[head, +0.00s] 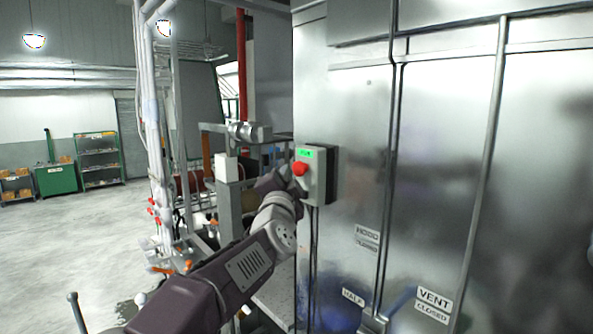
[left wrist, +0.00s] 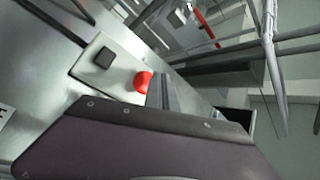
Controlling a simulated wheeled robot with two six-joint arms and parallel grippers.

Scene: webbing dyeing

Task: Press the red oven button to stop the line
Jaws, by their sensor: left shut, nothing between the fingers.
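The red button (head: 300,169) sits on the front of a light grey control box (head: 318,188) fixed to the side of the metal oven. A small green lit display (head: 304,153) is above the button. My left gripper (head: 287,174) is shut and empty, with its tips just left of the button. In the left wrist view the shut fingers (left wrist: 164,93) lie right beside the red button (left wrist: 143,81) and partly overlap its edge. I cannot tell whether they touch it. A black square (left wrist: 104,56) also shows on the box face. My right gripper is out of view.
The oven's steel doors (head: 440,150) fill the right, with labels such as the vent sign (head: 434,304). Pipes and line machinery (head: 160,130) stand behind my left arm. Open floor (head: 60,250) lies to the left, with a green cabinet (head: 57,179) and shelves beyond.

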